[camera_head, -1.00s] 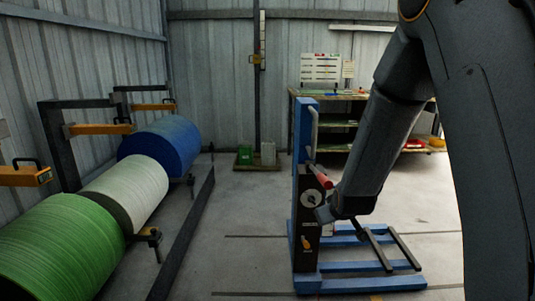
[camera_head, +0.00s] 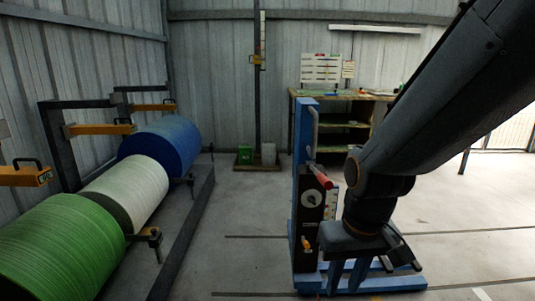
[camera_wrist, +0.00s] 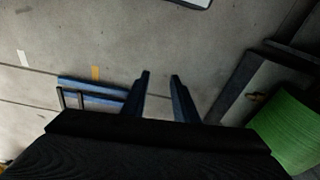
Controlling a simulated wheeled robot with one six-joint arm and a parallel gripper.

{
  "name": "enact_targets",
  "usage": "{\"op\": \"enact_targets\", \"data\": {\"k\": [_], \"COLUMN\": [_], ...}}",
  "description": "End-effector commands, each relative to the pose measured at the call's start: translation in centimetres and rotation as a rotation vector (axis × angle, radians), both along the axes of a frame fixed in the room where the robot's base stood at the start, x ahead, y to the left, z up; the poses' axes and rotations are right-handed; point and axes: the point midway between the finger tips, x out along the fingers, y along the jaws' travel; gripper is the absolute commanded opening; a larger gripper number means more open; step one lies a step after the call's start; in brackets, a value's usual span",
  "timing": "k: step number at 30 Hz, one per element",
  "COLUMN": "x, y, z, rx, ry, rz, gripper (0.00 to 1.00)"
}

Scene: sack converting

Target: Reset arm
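My gripper (camera_wrist: 160,82) shows in the wrist view with its two dark fingers apart and only bare floor between them. In the head view my gripper (camera_head: 348,276) hangs fingers down in front of the blue-based machine (camera_head: 306,140), over or near its foot frame. I cannot tell whether it touches the frame. The machine has a black panel with a round dial (camera_head: 312,198), a red-ended lever (camera_head: 322,177) and a small orange knob (camera_head: 306,243). My arm hides part of the machine's base.
Green (camera_head: 60,248), white (camera_head: 128,190) and blue (camera_head: 160,145) rolls stand along the left wall behind a low dark rail (camera_head: 188,225). A shelf bench (camera_head: 335,125) stands at the back. The floor right of the machine is largely clear.

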Motion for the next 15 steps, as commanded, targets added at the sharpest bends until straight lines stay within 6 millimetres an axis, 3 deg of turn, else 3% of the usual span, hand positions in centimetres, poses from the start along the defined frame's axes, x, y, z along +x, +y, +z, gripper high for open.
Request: {"op": "enact_targets", "data": {"k": [11, 15], "x": [-6.1, -6.0], "y": [4.4, 3.6], "z": [3.9, 4.8], "rx": [0.014, 0.010], "ry": [0.117, 0.122], "rz": [0.136, 0.111], "gripper": [0.27, 0.27]}}
